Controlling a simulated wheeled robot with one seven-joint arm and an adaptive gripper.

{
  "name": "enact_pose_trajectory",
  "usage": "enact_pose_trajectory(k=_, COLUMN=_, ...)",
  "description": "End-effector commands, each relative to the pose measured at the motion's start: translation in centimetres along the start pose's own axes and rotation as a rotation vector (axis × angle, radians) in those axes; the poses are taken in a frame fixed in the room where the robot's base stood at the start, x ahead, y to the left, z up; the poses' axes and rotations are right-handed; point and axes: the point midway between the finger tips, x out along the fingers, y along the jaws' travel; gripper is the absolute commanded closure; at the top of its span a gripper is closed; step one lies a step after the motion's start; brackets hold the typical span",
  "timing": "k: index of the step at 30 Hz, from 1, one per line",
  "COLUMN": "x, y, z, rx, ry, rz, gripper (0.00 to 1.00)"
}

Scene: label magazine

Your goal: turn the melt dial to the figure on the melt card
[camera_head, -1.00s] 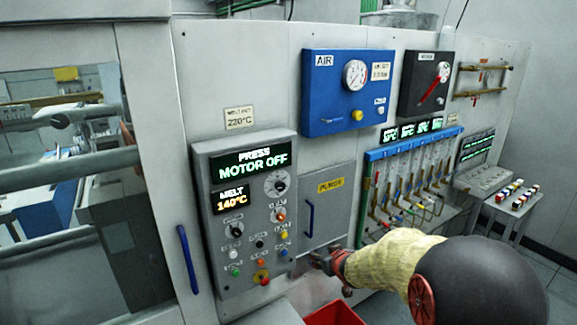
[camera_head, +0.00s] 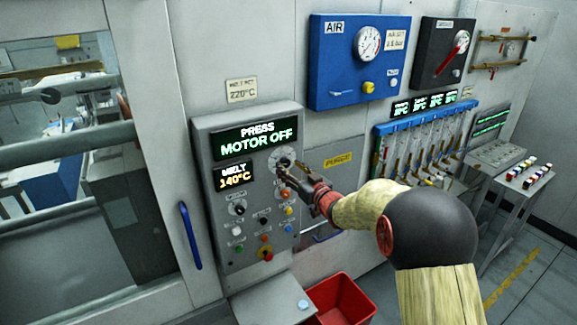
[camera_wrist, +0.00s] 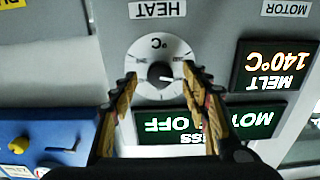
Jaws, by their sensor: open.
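The melt card (camera_head: 241,90) on the wall above the panel reads 220°C. The melt display (camera_head: 234,176) reads 140°C, and it shows upside down in the wrist view (camera_wrist: 273,70). The melt dial, a white disc with a dark knob, is at the upper right of the grey panel, partly behind my gripper (camera_head: 283,172) in the head view. In the wrist view the dial (camera_wrist: 151,51) lies between and beyond the fingers of my gripper (camera_wrist: 158,82), under a HEAT label. My gripper is open, its fingers on either side of the dial. Contact with the knob cannot be told.
The grey press panel (camera_head: 213,215) has several small knobs and buttons below the dial. A PRESS display (camera_head: 255,139) reads MOTOR OFF. A blue air box (camera_head: 335,75) is at the upper right. A red bin (camera_head: 345,300) stands below. A blue handle (camera_head: 189,235) is at the left.

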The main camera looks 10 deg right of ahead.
Motion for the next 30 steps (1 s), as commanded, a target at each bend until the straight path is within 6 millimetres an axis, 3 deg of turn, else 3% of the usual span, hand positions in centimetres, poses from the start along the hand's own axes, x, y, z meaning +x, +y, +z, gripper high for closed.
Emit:
enact_pose_trajectory(k=6, x=1.6, y=0.0, z=0.1, rx=-0.001, ry=-0.002, rz=0.0, gripper=0.54)
enact_pose_trajectory(k=14, x=1.7, y=0.0, z=0.1, rx=-0.001, ry=-0.002, rz=0.0, gripper=0.54)
enact_pose_trajectory(k=30, x=1.6, y=0.0, z=0.1, rx=-0.001, ry=-0.002, rz=0.001, gripper=0.84)
